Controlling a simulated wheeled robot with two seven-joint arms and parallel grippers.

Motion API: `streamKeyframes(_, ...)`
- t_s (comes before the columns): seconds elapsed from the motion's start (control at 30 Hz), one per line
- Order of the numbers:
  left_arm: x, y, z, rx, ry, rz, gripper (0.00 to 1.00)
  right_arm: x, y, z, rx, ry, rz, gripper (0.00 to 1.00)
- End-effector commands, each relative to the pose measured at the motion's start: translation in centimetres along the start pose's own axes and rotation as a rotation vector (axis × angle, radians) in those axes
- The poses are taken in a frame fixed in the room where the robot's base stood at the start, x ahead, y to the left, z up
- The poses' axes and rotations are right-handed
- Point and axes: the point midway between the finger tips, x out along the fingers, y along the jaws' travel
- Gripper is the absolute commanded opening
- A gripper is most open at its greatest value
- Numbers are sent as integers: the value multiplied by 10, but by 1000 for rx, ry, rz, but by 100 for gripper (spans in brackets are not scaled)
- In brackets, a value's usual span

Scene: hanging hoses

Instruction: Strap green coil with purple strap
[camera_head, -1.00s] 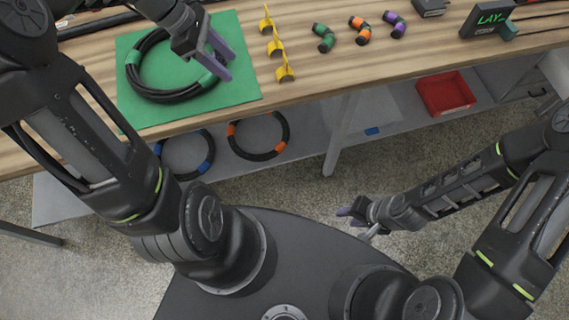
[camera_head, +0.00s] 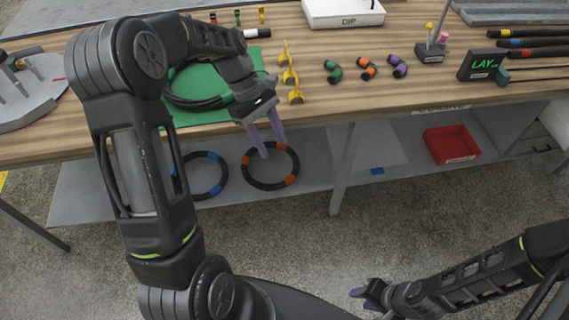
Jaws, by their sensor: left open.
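The green coil (camera_head: 192,103) is a black hose ring with green bands. It lies on a green mat (camera_head: 190,118) and is partly hidden by my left arm. My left gripper (camera_head: 266,148) is open and empty, with its purple fingers pointing down past the table's front edge, right of the coil. A purple-and-black curved piece (camera_head: 397,66) lies on the table to the right; I cannot tell if it is the purple strap. My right gripper (camera_head: 360,294) is low over the floor, away from the table, and its finger gap is unclear.
Green (camera_head: 333,71) and orange (camera_head: 367,68) curved pieces lie beside the purple one. Yellow hooked pieces (camera_head: 290,76) stand right of the mat. Blue-banded (camera_head: 204,176) and orange-banded (camera_head: 270,167) coils are below the tabletop. A red bin (camera_head: 451,145) and a LAY sign (camera_head: 483,65) are further right.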

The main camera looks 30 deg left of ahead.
Motion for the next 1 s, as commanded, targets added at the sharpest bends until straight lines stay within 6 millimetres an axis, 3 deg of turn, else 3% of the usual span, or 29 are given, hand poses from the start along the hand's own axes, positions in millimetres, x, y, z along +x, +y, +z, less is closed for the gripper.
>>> streamKeyframes(0.1,23,10,-3,139,0,-78,47,7,2,0,-1,1,0,36)
streamKeyframes(0.3,42,18,-4,288,0,-158,47,11,4,0,-1,1,0,36)
streamKeyframes(1.0,45,20,-4,330,0,-176,47,11,4,0,0,2,0,36)
